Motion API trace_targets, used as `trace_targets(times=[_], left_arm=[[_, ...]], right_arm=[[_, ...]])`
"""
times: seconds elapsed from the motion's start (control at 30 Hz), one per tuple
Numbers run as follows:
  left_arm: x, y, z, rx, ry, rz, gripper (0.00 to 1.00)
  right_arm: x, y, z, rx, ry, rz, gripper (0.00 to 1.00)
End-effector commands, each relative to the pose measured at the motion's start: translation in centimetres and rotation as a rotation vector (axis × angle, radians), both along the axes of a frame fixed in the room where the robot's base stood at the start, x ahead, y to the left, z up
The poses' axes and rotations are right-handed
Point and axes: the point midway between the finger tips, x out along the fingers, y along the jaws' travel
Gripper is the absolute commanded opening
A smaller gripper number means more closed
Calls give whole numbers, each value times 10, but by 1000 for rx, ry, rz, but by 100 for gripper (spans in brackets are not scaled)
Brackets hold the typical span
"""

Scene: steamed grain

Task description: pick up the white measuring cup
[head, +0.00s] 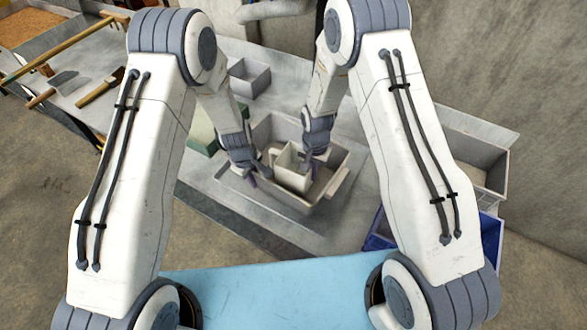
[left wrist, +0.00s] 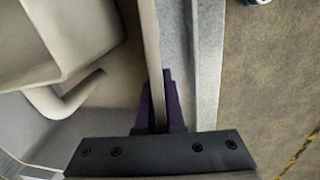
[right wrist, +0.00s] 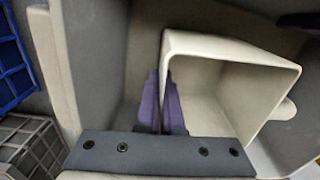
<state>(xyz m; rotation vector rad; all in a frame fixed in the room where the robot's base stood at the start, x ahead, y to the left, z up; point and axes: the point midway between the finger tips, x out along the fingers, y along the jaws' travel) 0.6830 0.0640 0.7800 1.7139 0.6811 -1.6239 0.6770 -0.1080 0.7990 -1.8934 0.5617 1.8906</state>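The white measuring cup (head: 285,158) is a square, open-topped cup inside the grey bin (head: 335,187). In the right wrist view the cup (right wrist: 225,45) has its open mouth towards the camera and its handle on the right. My right gripper (head: 312,160) has its purple fingers (right wrist: 161,85) close together on either side of the cup's near wall. My left gripper (head: 252,181) is at the bin's left side. In the left wrist view its fingers (left wrist: 160,80) close around the bin's wall, with the cup's handle (left wrist: 65,103) to the left. The cup's base is hidden.
A small grey box (head: 249,78) stands behind the bin, and a green box (head: 203,140) stands to its left. A blue crate (head: 490,240) and a grey crate (head: 485,160) are at the right. Tools lie on the bench at the far left.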

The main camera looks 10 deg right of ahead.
Motion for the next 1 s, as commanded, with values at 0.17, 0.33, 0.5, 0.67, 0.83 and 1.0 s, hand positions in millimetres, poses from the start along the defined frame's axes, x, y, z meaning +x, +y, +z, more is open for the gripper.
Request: trace_targets(times=[0.17, 0.33, 0.5, 0.67, 0.83, 1.0], left_arm=[[1, 0, 0, 0, -1, 0, 0], [1, 0, 0, 0, -1, 0, 0], [1, 0, 1, 0, -1, 0, 0], [1, 0, 1, -1, -2, 0, 0], [1, 0, 1, 0, -1, 0, 0], [1, 0, 0, 0, -1, 0, 0]], right_arm=[[0, 0, 0, 0, -1, 0, 0], [0, 0, 0, 0, -1, 0, 0], [1, 0, 1, 0, -1, 0, 0], [1, 0, 2, 0, -2, 0, 0], [1, 0, 24, 1, -6, 0, 0], [2, 0, 60, 1, -6, 0, 0]])
